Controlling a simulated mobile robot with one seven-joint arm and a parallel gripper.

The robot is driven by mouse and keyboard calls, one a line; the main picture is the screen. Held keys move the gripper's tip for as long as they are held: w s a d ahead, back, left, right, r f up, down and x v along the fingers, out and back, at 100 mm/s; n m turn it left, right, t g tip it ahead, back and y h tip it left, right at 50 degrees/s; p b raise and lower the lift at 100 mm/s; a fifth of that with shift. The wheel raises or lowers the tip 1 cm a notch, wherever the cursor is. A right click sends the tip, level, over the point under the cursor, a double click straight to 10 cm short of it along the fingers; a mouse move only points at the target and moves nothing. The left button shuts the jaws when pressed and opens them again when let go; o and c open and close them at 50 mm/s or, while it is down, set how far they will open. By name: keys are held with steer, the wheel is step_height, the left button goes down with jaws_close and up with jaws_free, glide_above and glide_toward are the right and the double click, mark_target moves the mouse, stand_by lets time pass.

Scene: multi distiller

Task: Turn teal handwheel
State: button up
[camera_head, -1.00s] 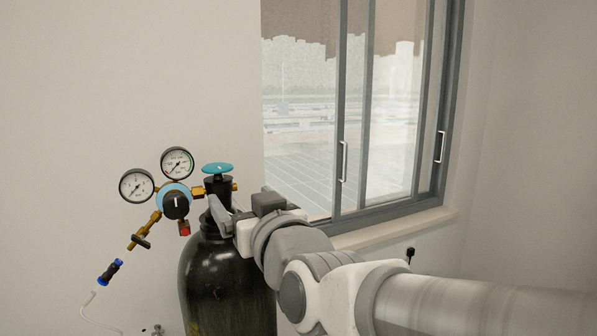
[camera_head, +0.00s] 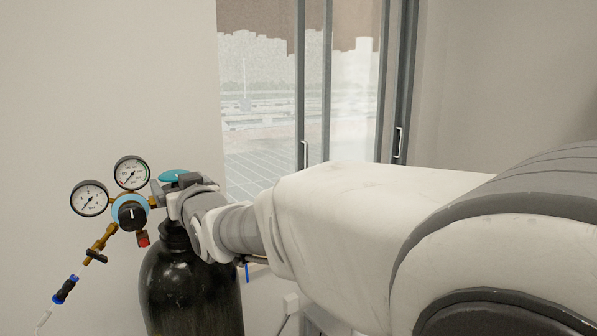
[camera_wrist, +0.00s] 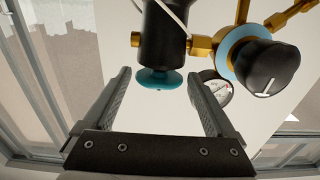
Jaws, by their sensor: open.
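The teal handwheel (camera_head: 172,175) sits on top of the valve of a black gas cylinder (camera_head: 190,285) in the head view, its right part hidden behind my gripper and wrist. In the wrist view the handwheel (camera_wrist: 158,79) appears upside down below the black valve body (camera_wrist: 163,35), in the gap between my fingertips. My gripper (camera_wrist: 159,74) is open, one finger on each side of the wheel in the picture, with bare gaps on both sides. It holds nothing. In the head view my gripper (camera_head: 160,192) is at the valve, close to wheel height; exact depth cannot be told.
A regulator with a black knob (camera_head: 131,213) and two gauges (camera_head: 89,198) stands left of the valve, close to my gripper. The knob (camera_wrist: 268,68) shows at right in the wrist view. A hose (camera_head: 65,290) hangs lower left. A window (camera_head: 310,100) is behind.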

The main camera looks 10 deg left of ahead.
steer(key=shift+x, duration=0.8)
steer(key=c, duration=1.1)
steer(key=shift+o, duration=0.2)
